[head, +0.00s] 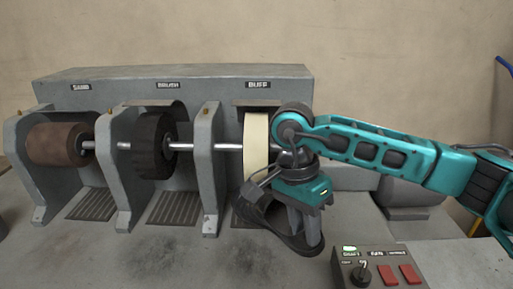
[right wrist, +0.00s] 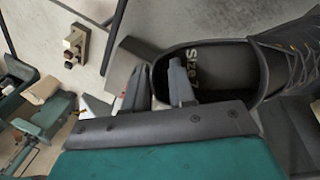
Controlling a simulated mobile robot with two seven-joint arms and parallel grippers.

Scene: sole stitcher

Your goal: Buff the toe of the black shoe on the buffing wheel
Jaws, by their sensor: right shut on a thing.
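The black shoe (head: 254,204) hangs in front of and below the cream buffing wheel (head: 256,140), under the BUFF label. Its toe points up-left toward the wheel's lower part; I cannot tell whether they touch. My right gripper (head: 306,213) is shut on the heel end of the shoe. In the right wrist view, the right gripper (right wrist: 156,88) has one finger inside the shoe opening and one outside the heel wall. The shoe's insole (right wrist: 215,72) reads "Size 7", and its laces show at the right. My left gripper is not in view.
The grey machine (head: 205,75) also carries a brown sanding drum (head: 58,143) and a dark brush wheel (head: 151,146) on one shaft, separated by grey brackets. A control box (head: 375,268) with a lit green lamp, a knob and red switches stands at front right.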

